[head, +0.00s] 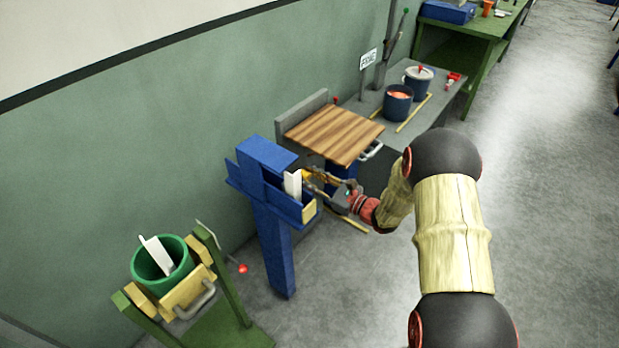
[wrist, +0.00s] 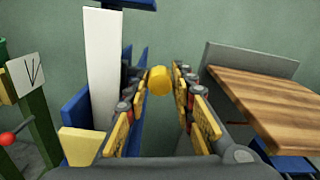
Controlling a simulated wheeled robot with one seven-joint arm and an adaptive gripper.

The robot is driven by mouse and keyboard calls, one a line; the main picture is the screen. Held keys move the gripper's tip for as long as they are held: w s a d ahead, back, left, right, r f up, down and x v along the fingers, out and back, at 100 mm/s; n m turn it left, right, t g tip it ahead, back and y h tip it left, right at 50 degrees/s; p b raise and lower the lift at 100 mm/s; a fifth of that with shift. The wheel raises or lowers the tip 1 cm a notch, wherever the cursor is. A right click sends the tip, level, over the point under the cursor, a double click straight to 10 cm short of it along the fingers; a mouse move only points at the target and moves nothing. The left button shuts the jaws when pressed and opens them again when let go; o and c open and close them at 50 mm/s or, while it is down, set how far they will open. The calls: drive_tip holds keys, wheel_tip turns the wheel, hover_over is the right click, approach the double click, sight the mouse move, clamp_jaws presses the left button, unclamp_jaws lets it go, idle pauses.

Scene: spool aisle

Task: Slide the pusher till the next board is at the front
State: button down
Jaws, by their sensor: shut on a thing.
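A blue magazine (head: 262,153) stands on a blue post by the wall. A white board (head: 293,184) stands upright in it, and it also shows at the left in the wrist view (wrist: 101,65). A pale yellow block (head: 309,211) is at the magazine's near end. My gripper (head: 314,180) is at the magazine's right side. Its fingers are on either side of a round yellow knob (wrist: 159,80), shut on it. I take the knob to be the pusher's; its link to the pusher is hidden. Any boards behind the white one cannot be made out.
A wooden board surface (head: 335,132) lies right of the magazine, close to my gripper. A grey bench (head: 440,103) with dark pots is behind it. A green bucket (head: 161,262) on a green stand is at lower left. Floor at right is clear.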

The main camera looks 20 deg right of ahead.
idle(0.4)
drive_tip(key=p+v, duration=0.1)
drive_tip(key=v, duration=0.2)
drive_tip(key=shift+s+d, duration=0.1)
drive_tip(key=shift+s, duration=0.1)
drive_tip(key=c, duration=1.8)
unclamp_jaws()
drive_tip(key=shift+o, duration=0.2)
drive_tip(key=v, duration=1.2)
